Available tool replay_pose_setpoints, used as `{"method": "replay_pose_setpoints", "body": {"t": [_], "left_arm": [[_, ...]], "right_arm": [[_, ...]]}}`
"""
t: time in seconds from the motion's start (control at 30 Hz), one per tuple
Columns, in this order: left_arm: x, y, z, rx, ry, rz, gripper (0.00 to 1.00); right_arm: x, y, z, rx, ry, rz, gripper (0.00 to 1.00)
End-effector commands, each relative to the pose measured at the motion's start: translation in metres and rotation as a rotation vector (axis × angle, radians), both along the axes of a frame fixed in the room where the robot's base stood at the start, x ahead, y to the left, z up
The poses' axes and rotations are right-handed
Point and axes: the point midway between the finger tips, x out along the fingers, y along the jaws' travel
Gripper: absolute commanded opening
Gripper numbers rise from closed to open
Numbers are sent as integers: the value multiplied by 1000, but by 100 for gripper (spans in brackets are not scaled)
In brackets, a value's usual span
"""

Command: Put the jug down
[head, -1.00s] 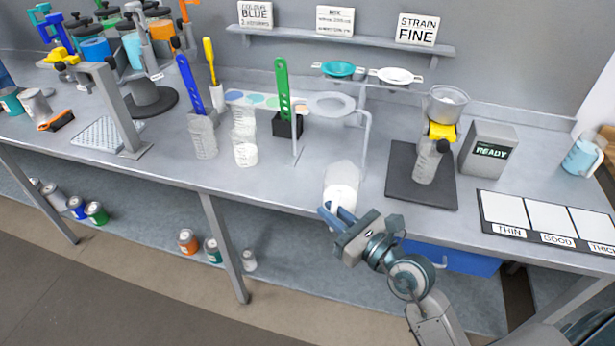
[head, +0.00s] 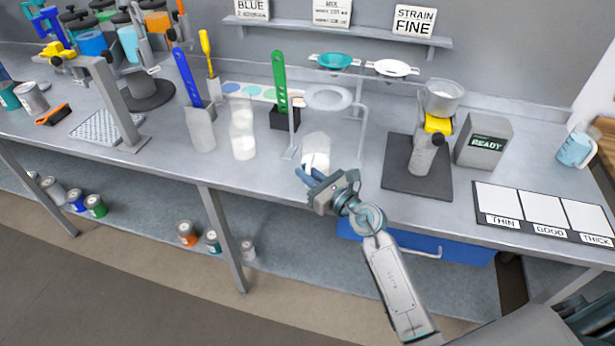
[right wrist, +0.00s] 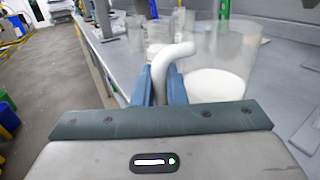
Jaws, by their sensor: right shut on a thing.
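The jug (head: 317,146) is a clear, frosted container with white liquid in its lower part. It stands upright near the bench's front edge, below the ring stand. My right gripper (head: 312,178) is shut on its handle. In the right wrist view the blue fingers (right wrist: 163,88) close on the white curved handle, with the jug (right wrist: 218,65) just right of them. I cannot tell whether its base touches the bench top. My left gripper is not in view.
A ring stand (head: 327,98) is behind the jug. Two clear containers (head: 201,130) (head: 242,140) stand to the left. A viscometer-like device on a dark plate (head: 417,182) is to the right. Bare bench top (head: 365,185) lies between jug and plate.

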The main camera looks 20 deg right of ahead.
Motion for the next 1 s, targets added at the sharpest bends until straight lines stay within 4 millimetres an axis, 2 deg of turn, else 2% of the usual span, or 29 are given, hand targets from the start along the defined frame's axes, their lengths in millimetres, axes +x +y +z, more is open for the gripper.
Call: {"method": "replay_pose_setpoints", "body": {"t": [0.13, 0.5, 0.53, 0.63, 1.0], "left_arm": [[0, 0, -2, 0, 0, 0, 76], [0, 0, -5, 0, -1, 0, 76], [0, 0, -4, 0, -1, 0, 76], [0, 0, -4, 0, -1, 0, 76], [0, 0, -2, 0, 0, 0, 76]], "right_arm": [[0, 0, -11, 0, -1, 0, 0], [0, 0, -15, 0, -2, 0, 0], [0, 0, -15, 0, 0, 0, 15], [0, 0, -14, 0, 0, 0, 33], [-3, -2, -12, -1, 0, 0, 33]]}}
